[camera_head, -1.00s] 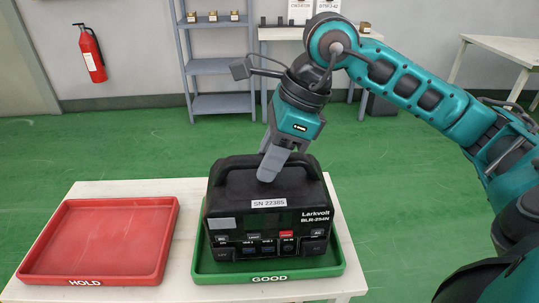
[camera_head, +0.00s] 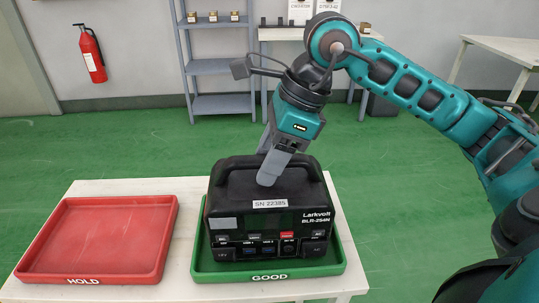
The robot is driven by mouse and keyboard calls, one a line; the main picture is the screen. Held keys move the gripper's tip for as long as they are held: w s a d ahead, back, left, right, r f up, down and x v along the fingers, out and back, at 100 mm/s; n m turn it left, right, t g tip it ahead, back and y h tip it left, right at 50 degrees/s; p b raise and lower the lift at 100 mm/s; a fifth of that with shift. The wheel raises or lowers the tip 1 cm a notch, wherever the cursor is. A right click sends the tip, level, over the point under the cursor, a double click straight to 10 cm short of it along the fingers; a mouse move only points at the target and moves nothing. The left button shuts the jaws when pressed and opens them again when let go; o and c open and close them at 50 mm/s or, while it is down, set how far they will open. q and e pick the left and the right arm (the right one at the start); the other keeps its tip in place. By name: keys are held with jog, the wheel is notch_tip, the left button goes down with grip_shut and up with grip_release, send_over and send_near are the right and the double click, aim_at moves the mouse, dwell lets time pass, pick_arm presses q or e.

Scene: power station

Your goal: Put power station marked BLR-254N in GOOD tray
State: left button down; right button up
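The black power station (camera_head: 266,222), marked Larkvolt BLR-254N with an SN 22385 label, is upright within the green GOOD tray (camera_head: 341,262). Whether its base fully rests on the tray floor is hard to tell. My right gripper (camera_head: 274,168) reaches down from above and is shut on the station's top handle. One grey finger shows in front of the handle; the other is hidden behind it. The red HOLD tray (camera_head: 97,238) to the left is empty. My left gripper is not in view.
Both trays sit side by side on a white table (camera_head: 187,221), with a narrow bare strip between them. A grey shelf (camera_head: 223,104), another white table (camera_head: 508,48) and a red fire extinguisher (camera_head: 91,54) are farther back. Green floor between is clear.

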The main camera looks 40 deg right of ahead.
jog(key=shift+o, duration=0.6)
jog(key=shift+s+f, duration=0.15)
jog(key=shift+f, duration=0.15)
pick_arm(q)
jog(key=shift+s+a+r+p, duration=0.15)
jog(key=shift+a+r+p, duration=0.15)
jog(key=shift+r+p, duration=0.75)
pick_arm(e)
jog(key=v, duration=1.3)
jog(key=shift+r, duration=0.25)
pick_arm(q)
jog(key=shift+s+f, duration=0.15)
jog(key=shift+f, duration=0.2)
pick_arm(e)
jog(key=shift+a, duration=0.1)
